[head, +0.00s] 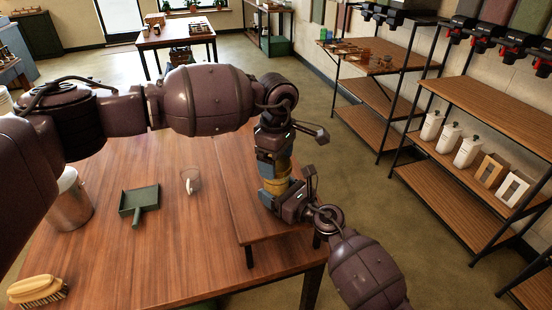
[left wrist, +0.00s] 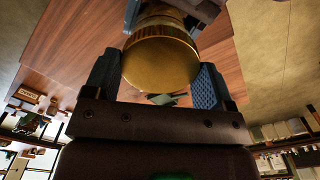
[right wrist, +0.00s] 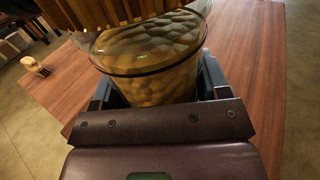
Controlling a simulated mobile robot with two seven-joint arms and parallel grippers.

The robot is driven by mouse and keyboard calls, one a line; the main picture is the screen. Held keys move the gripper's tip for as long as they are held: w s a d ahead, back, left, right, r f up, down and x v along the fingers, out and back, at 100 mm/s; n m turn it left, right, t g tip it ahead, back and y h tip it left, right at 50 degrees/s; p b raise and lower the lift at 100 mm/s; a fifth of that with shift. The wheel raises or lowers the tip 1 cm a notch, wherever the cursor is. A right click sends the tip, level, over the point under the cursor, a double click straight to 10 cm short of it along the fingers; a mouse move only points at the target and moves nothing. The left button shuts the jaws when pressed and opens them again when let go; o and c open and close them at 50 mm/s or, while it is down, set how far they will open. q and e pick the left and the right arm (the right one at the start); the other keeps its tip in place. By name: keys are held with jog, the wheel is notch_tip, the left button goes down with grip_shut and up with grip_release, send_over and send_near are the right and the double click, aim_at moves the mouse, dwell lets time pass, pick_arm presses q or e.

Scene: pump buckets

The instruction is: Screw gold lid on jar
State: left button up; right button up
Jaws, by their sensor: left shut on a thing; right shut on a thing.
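The gold lid (left wrist: 160,60) sits between the two blue fingers of my left gripper (left wrist: 155,82) in the left wrist view, its flat top facing that camera. The glass jar (right wrist: 150,60), full of pale oval pieces, is between the fingers of my right gripper (right wrist: 157,85). In the right wrist view the lid's ridged side (right wrist: 125,10) is at the jar's mouth. Whether it is threaded on cannot be told. In the head view my left gripper (head: 275,165) is directly above my right gripper (head: 279,196), and the jar between them is mostly hidden.
The wooden table has a raised board (head: 245,200) under the grippers. To the left are a green dustpan (head: 140,202), a clear glass (head: 190,182), a metal bucket (head: 72,208) and a brush (head: 37,290). Shelves with white bottles (head: 449,138) stand at the right.

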pick_arm(q)
jog(key=m, duration=0.5)
jog(key=shift+m, duration=0.3)
jog(key=m, duration=0.5)
jog(key=shift+w, duration=0.1)
jog(key=m, duration=1)
jog(key=shift+d, duration=0.1)
jog(key=o, duration=0.8)
jog(key=shift+o, duration=0.2)
jog(key=shift+r, duration=2.25)
